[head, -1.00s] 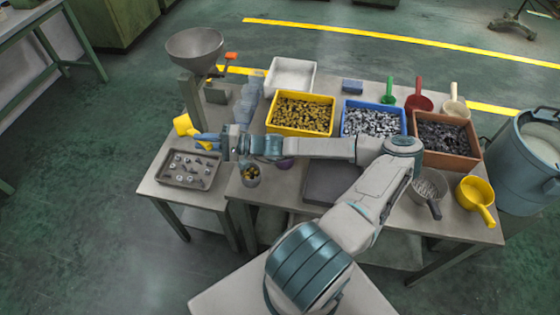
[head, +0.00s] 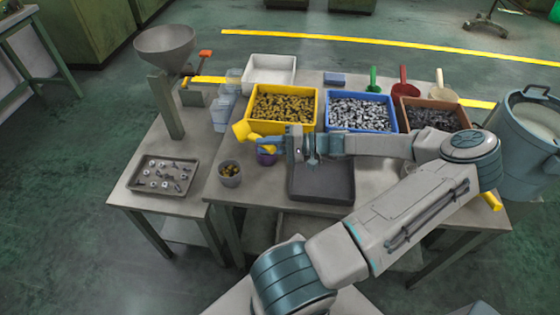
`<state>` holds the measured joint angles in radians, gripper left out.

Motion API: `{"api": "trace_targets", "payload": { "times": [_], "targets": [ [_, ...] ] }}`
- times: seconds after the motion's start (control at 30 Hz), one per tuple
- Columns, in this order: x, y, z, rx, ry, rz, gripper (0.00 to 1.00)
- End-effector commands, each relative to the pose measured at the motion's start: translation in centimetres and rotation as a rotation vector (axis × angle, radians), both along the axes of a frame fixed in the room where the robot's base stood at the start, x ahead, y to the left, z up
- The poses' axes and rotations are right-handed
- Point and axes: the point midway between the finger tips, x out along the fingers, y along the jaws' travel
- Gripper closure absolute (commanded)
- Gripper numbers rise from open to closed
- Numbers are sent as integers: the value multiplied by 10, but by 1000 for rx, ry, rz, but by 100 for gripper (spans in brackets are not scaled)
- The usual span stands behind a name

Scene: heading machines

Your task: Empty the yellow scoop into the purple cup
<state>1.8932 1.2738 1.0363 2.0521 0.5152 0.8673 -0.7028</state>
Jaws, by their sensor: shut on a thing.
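The yellow scoop (head: 243,131) is in my gripper (head: 279,146), which is shut on its handle. The scoop's head points left, in front of the yellow bin's lower left corner. The purple cup (head: 266,158) stands on the table just below the scoop's handle in the picture, partly hidden by the handle and gripper. The scoop's head is up and left of the cup. I cannot tell what is in the scoop or in the cup.
A grey cup (head: 230,180) with brass-coloured pieces stands left of the purple cup. A dark tray (head: 322,196) lies to the right. The yellow bin (head: 281,128) and blue bin (head: 361,131) stand behind. A parts tray (head: 140,189) and a funnel (head: 165,41) are at left.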

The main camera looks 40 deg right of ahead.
Motion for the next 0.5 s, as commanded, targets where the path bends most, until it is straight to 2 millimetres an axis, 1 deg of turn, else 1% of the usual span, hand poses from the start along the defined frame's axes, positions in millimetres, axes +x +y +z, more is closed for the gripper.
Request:
{"api": "trace_targets", "payload": {
  "times": [0.03, 0.1, 0.2, 0.37, 0.5],
  "targets": [
    [-11, -10, -9, -12, 4, -9, 100],
    [-21, -18, -10, -21, 6, -14, 100],
    [-29, -23, -10, -32, 10, -18, 100],
    [-30, -21, -3, -95, 32, -17, 100],
    [-29, -17, 4, -206, 70, -17, 100]
  ]
}}
